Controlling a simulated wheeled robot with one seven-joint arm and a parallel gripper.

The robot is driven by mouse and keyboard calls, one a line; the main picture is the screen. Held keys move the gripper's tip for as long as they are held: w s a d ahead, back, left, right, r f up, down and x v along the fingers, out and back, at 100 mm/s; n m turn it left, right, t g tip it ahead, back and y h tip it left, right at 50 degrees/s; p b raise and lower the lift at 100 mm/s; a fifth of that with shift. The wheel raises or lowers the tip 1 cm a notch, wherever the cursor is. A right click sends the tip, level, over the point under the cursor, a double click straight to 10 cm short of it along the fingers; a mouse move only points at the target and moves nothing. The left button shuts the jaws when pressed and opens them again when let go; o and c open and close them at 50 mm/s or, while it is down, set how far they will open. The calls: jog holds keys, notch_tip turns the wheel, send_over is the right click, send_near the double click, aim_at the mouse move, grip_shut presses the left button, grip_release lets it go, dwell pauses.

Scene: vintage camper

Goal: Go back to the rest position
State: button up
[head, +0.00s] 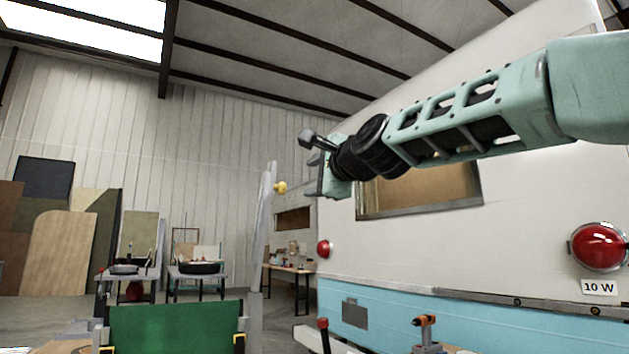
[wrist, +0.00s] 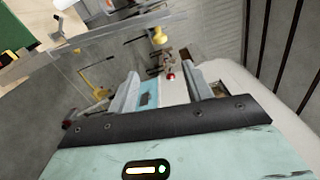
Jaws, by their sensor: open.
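My gripper (head: 314,174) is at the end of my raised, outstretched arm in the head view. It is up in front of the white and blue camper (head: 530,215), near its left edge. In the wrist view my gripper (wrist: 163,92) has its two fingers apart with nothing held between them. A small yellow knob (head: 281,187) shows just left of the gripper in the head view. I cannot tell how far it is from the fingers.
The camper has a window (head: 420,195) and a red lamp (head: 599,246). A green panel (head: 175,328) stands at the lower left. Work tables (head: 200,270) and leaning boards (head: 62,250) are farther back. An orange and black drill (head: 425,328) is at the bottom. The air left of the gripper looks open.

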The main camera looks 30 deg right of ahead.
dwell(0.5)
jog(key=s+a+f+n+g+y, duration=0.1)
jog(key=a+f+n+g+y, duration=0.2)
jog(key=a+f, duration=0.45)
jog(key=a+f+n+g+y, duration=0.15)
jog(key=a+f+n, duration=0.3)
jog(key=f, duration=0.55)
jog(key=s+a+f+n+g, duration=0.3)
jog(key=s+a+f+n, duration=0.1)
jog(key=f, duration=0.3)
jog(key=s+a+f+n+g, duration=0.3)
jog(key=s+f, duration=0.1)
jog(key=f, duration=0.4)
jog(key=s+d+f+n+g+h, duration=0.15)
jog(key=s+f+n+g, duration=0.35)
jog(key=s+f, duration=0.55)
jog(key=s+f+n+g+h, duration=0.3)
jog(key=s+f+n, duration=0.5)
jog(key=s, duration=0.5)
notch_tip(320, 180, up, 23)
jog(key=p, duration=2.3)
jog(key=shift+w+a+f+y, duration=0.15)
jog(key=shift+w+a+y, duration=0.1)
jog(key=shift+w+y, duration=0.05)
jog(key=shift+m+t, duration=0.25)
jog(key=c, duration=0.3)
